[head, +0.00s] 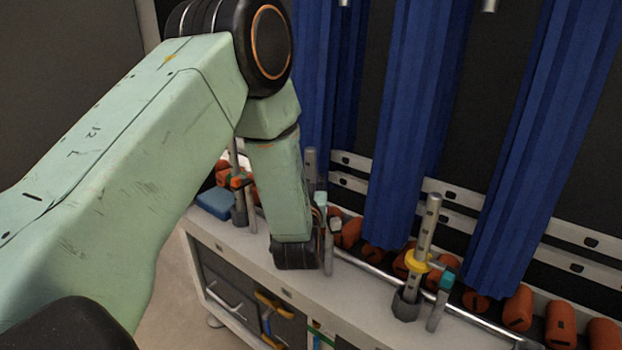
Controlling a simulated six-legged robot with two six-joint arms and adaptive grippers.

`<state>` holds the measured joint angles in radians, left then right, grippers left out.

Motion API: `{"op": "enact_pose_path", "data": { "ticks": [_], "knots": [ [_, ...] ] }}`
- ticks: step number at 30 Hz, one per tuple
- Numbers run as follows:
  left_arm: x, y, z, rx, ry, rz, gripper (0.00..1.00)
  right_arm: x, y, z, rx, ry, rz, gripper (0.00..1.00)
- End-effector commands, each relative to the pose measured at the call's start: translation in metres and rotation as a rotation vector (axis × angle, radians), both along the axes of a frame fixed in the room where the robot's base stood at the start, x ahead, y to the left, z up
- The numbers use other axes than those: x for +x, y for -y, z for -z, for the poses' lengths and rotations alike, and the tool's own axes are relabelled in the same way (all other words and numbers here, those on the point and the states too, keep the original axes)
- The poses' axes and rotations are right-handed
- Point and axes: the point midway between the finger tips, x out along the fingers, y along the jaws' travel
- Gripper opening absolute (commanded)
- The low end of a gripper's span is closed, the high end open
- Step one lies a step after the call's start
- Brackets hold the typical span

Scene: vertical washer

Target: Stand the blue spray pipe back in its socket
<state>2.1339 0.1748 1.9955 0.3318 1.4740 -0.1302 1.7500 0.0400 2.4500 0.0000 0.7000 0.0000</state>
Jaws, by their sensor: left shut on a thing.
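My left arm comes in from the left and reaches down to the middle of the bench. My left gripper (320,228) is mostly hidden behind its own wrist. It is shut on a grey upright pipe, the blue spray pipe (311,164), whose top shows above the gripper. Its coloured collar and lower end are hidden by my wrist, as is its socket, so I cannot tell whether the pipe is seated. A short grey post (328,252) with a teal top stands just right of the wrist. My right gripper is not in view.
A pipe with a yellow collar (417,262) stands in a dark socket at right, beside another teal-topped post (438,305). A red-collared pipe (239,180) stands at left, near a blue block (215,203). Blue curtains (415,120) and orange rollers (517,308) line the back.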

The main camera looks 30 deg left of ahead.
Motion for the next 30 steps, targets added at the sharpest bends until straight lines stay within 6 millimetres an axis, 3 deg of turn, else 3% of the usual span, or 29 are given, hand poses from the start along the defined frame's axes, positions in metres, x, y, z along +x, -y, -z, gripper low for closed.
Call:
{"op": "enact_pose_path", "data": {
  "ticks": [17,18,28,30],
  "knots": [
    [0.000,0.000,0.012,0.000,0.002,0.000,0.00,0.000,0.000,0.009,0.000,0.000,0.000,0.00],
    [0.000,0.000,0.011,0.000,0.003,0.000,0.19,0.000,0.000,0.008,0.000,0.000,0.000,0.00],
    [0.000,0.000,0.012,0.000,0.001,0.000,0.47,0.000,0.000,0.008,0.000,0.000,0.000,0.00],
    [0.000,0.000,0.012,0.000,0.001,0.000,0.47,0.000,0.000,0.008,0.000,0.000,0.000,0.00]
  ]
}}
